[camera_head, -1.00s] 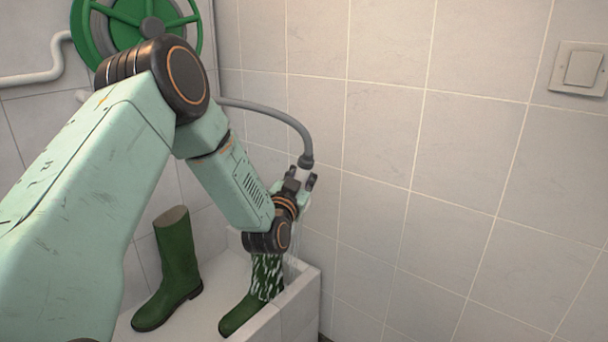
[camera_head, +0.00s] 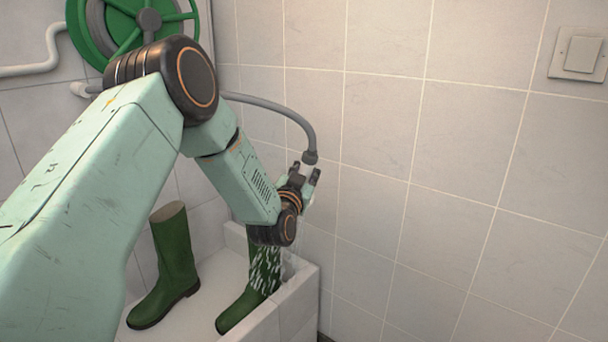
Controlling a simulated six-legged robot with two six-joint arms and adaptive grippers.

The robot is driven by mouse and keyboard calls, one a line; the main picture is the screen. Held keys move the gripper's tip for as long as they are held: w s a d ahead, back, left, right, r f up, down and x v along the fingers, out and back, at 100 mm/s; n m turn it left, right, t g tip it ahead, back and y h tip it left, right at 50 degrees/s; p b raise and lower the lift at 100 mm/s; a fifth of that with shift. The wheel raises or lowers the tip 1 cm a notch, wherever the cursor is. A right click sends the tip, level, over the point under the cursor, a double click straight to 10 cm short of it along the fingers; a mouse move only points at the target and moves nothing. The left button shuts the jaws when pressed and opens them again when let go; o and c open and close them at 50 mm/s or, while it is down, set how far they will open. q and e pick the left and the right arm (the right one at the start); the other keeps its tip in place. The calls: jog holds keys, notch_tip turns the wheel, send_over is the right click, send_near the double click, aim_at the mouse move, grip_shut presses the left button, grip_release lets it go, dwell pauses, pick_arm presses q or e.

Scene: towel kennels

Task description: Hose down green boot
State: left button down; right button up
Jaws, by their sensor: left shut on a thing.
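Two green boots stand upright in a white tiled basin (camera_head: 209,280). The left boot (camera_head: 173,258) is in full view, apart from my arm. The right boot (camera_head: 240,309) is partly hidden behind my wrist, and white streaks of water show over its shaft. My left gripper (camera_head: 306,176) is above and slightly right of the right boot, shut at the end of a grey hose (camera_head: 300,122). Water falls from there, down beside and over the boot. My right gripper is out of view.
A green hose reel (camera_head: 130,22) is on the wall at the upper left, beside a white pipe (camera_head: 40,62). The basin's raised rim (camera_head: 297,300) stands near the tiled right wall. A light switch (camera_head: 578,54) is at the upper right.

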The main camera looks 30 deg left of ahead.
pick_arm(q)
jog(key=shift+w+d+r+b, duration=0.15)
jog(key=shift+w+b, duration=0.15)
jog(key=shift+w, duration=0.2)
jog(key=shift+s+a+r+p, duration=0.1)
jog(key=shift+s+r+p, duration=0.4)
jog(key=shift+r+p, duration=0.65)
jog(key=shift+s+a+r+p, duration=0.1)
jog(key=shift+s+r+p, duration=0.4)
jog(key=shift+r+p, duration=0.6)
jog(key=shift+s+r+p, duration=0.5)
jog(key=shift+r+p, duration=0.3)
jog(key=shift+p, duration=0.65)
